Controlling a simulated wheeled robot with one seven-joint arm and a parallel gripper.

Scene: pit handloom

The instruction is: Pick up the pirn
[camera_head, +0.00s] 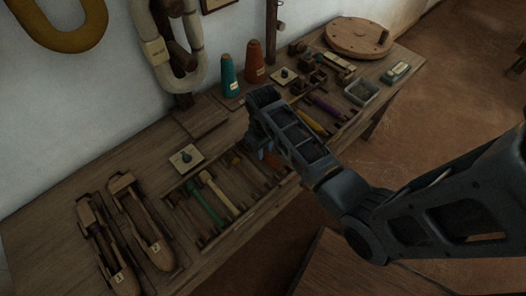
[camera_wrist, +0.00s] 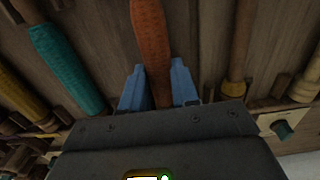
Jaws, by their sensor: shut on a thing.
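An orange-red pirn (camera_wrist: 150,40) runs up the middle of the wrist view between the two blue fingers of my gripper (camera_wrist: 159,86). The fingers are shut on it, one on each side. In the head view my gripper (camera_head: 266,150) points down over the slotted pirn tray (camera_head: 238,222), and part of the orange-red pirn (camera_head: 273,160) shows beside the fingers. My arm hides the rest of it. I cannot tell whether it is clear of the tray. A teal pirn (camera_wrist: 65,65) lies left of it in the wrist view, and a tan rod-like piece (camera_wrist: 239,50) lies to the right.
Green (camera_head: 206,204) and cream (camera_head: 219,191) pirns lie in the tray left of my gripper; yellow (camera_head: 311,122) and purple (camera_head: 327,107) ones lie right. Two wooden shuttles (camera_head: 140,225) are at the left. Teal (camera_head: 229,77) and orange (camera_head: 254,65) cones stand behind, near the wall.

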